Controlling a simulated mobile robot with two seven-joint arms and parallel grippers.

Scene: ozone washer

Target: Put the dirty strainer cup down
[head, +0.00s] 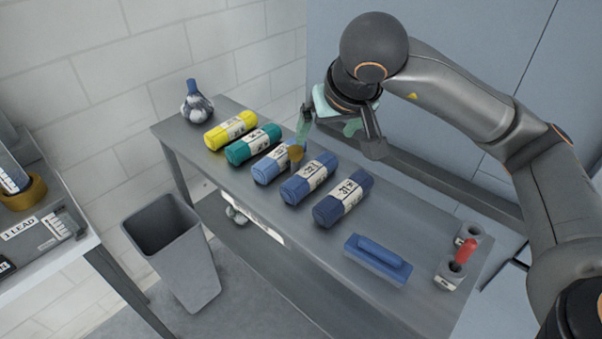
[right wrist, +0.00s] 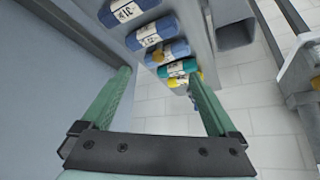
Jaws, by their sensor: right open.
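My right gripper (head: 328,132) is above the back edge of the grey bench, over the row of rolls. In the right wrist view its green fingers (right wrist: 157,88) are spread wide with nothing between them. A small brown rounded thing (head: 296,153) shows just below one fingertip, beside the blue rolls; I cannot tell if it is the dirty strainer cup or if the finger touches it. My left gripper is not in view.
The bench (head: 320,245) carries a yellow roll (head: 231,130), a teal roll (head: 253,145), several blue rolls (head: 343,198), a blue block with a handle (head: 378,259) and a red piece (head: 465,252). A bin (head: 171,250) stands on the floor.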

